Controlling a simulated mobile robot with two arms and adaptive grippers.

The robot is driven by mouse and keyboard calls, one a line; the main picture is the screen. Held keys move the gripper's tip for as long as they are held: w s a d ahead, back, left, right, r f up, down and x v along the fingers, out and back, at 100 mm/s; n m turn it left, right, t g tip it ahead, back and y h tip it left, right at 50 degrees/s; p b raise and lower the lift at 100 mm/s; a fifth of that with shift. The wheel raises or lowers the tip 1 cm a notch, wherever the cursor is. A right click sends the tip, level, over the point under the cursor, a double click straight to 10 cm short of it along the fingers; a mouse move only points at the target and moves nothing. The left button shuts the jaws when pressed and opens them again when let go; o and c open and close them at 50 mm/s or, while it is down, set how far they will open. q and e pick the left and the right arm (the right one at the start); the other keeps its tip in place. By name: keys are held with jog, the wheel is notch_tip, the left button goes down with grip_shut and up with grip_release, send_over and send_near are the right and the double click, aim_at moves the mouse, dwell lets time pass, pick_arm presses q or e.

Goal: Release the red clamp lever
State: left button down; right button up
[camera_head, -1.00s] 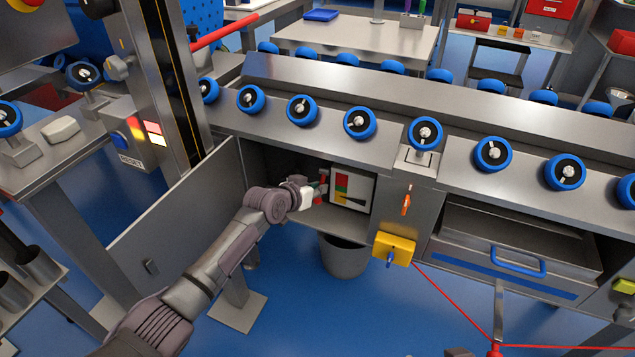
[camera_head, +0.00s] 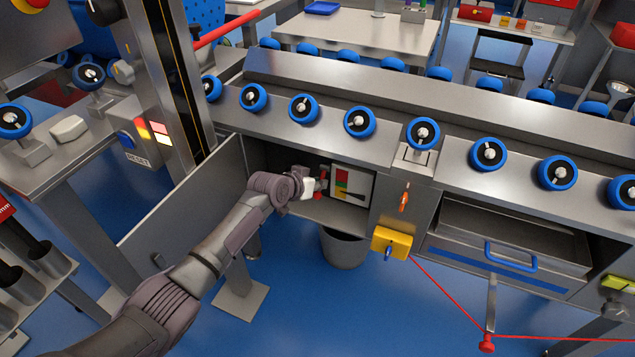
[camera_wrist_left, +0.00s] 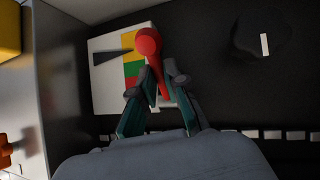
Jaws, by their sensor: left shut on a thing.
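The red clamp lever (camera_wrist_left: 149,43) has a round knob and a tapering shaft and stands in the middle of the left wrist view. My left gripper (camera_wrist_left: 153,88) is shut on it, with a green-padded finger on either side of the shaft. The lever's lower end is hidden between the fingers. In the head view, my left gripper (camera_head: 320,187) is inside the open cabinet, just left of a white panel (camera_head: 364,190) with red, green and yellow patches. The lever is too small there to make out well. My right gripper is not in view.
The cabinet door (camera_head: 190,215) stands open on the left, beside my arm. A yellow box (camera_head: 391,242) and an orange handle (camera_head: 404,198) are on the cabinet front to the right. A grey bin (camera_head: 343,249) stands below. A conveyor with blue rollers (camera_head: 360,122) runs above.

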pick_arm(q)
jog(key=c, duration=1.2)
grip_release()
jog(key=v, duration=1.2)
